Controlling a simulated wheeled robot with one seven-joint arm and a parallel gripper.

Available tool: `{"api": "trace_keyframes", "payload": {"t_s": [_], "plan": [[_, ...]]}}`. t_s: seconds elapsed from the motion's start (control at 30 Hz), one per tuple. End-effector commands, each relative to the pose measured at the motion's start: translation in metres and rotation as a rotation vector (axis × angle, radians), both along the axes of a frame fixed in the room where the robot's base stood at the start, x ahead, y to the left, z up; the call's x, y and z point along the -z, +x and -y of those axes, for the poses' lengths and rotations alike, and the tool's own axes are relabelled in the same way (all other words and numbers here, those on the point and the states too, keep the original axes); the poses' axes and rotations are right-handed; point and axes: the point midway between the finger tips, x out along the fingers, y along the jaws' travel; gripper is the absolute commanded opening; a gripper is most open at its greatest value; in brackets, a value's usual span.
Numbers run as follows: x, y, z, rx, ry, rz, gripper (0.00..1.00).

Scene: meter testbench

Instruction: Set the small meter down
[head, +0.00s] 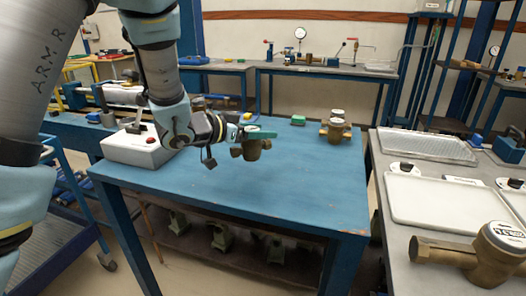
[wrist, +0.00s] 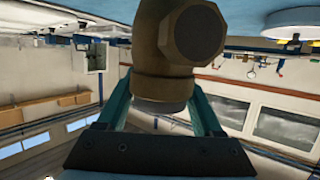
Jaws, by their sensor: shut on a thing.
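My gripper (head: 254,134) is shut on the small meter (head: 251,151), a brass body with side stubs, over the middle of the blue table (head: 215,185). The small meter looks upright, and the fingers cover its upper part. I cannot tell whether its underside touches the table. In the wrist view, my gripper (wrist: 160,108) has one teal finger on each side of the small meter (wrist: 170,50), whose brass body fills the upper middle and runs out of the frame.
Another brass meter (head: 336,131) stands at the table's back right, with a green block (head: 298,120) near it. The table's front is clear. A grey bench at right holds trays (head: 440,222) and a larger meter (head: 485,258).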

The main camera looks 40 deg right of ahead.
Motion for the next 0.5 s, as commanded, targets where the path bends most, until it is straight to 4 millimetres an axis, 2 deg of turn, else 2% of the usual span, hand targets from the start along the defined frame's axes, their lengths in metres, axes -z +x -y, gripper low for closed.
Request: {"api": "trace_keyframes", "payload": {"t_s": [0.17,0.5], "plan": [[0.012,0.000,0.000,0.000,-0.001,0.000,0.00],[0.049,0.000,0.000,0.000,-0.002,0.000,0.00]]}}
